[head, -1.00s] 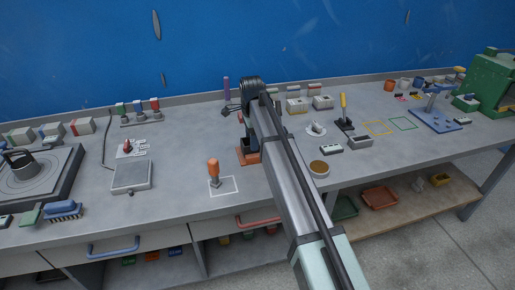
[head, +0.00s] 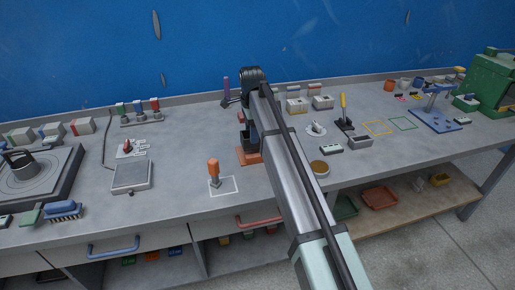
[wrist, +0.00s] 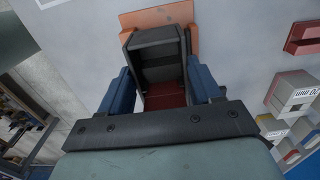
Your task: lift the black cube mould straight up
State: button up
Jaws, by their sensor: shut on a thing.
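The black cube mould (wrist: 158,55) is between the blue fingers of my gripper (wrist: 162,88) in the wrist view. The fingers are shut on its two sides. A dark red surface (wrist: 165,96) shows at the near side of the mould, between the fingers. An orange base plate (wrist: 190,15) shows past the mould's far edge. In the head view the black mould (head: 253,140) shows just above the orange base plate (head: 249,158), partly hidden by my arm. I cannot tell how large the gap under it is.
An orange-handled tool (head: 214,170) stands in a white outline left of the mould. A grey scale plate (head: 132,175) lies farther left. Bench between is clear.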

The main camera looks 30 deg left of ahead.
jog(key=shift+r, duration=1.7)
